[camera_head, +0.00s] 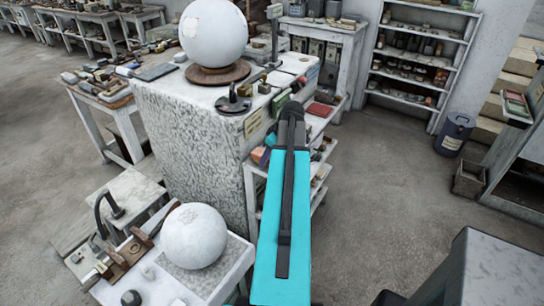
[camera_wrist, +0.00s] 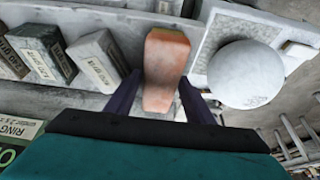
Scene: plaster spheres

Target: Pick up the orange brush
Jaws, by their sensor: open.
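An orange, block-like object (camera_wrist: 166,68), which looks like the orange brush, lies in the upper middle of the wrist view. My gripper (camera_wrist: 160,92) is open, with one dark finger on each side of the lower part of this object. I cannot tell how deep the object sits between the fingers or whether they touch it. In the head view my gripper (camera_head: 291,112) is at the end of the turquoise arm, beside the right side of the large stone block. The brush cannot be made out with certainty in the head view.
Labelled grey blocks (camera_wrist: 96,62) stand left of the orange object, and a white plaster sphere (camera_wrist: 245,74) is close to its right. The speckled stone block (camera_head: 190,130) carries a large sphere (camera_head: 213,33) and small tools. Open floor (camera_head: 385,190) lies to the right.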

